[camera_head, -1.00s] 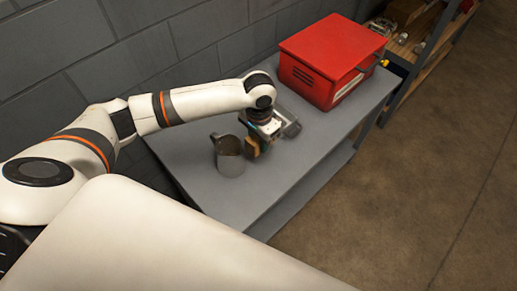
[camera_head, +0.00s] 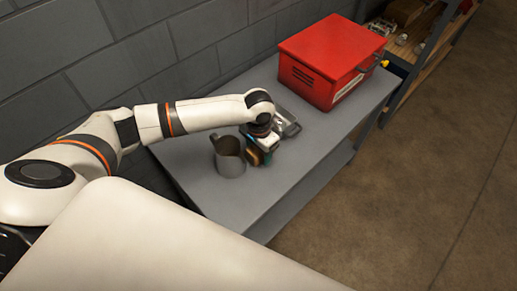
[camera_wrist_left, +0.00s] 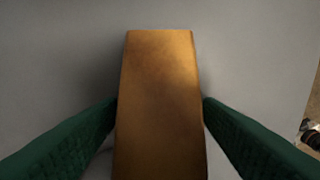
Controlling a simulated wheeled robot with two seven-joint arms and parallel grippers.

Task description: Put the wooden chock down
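The wooden chock (camera_head: 254,157) is a tan-orange block, low over the grey bench. In the left wrist view the chock (camera_wrist_left: 160,105) fills the middle, with a green finger pressed to each side. My left gripper (camera_head: 262,147) is shut on it, pointing down. Shadow lies around the chock on the grey surface; I cannot tell whether its underside touches the bench. My right gripper is not in view.
A grey metal mug (camera_head: 229,158) stands close on the left of the gripper. A grey metal object (camera_head: 289,127) lies just right of it. A red box (camera_head: 333,60) stands at the bench's far end. The grey bench (camera_head: 200,185) is bare towards its front edge.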

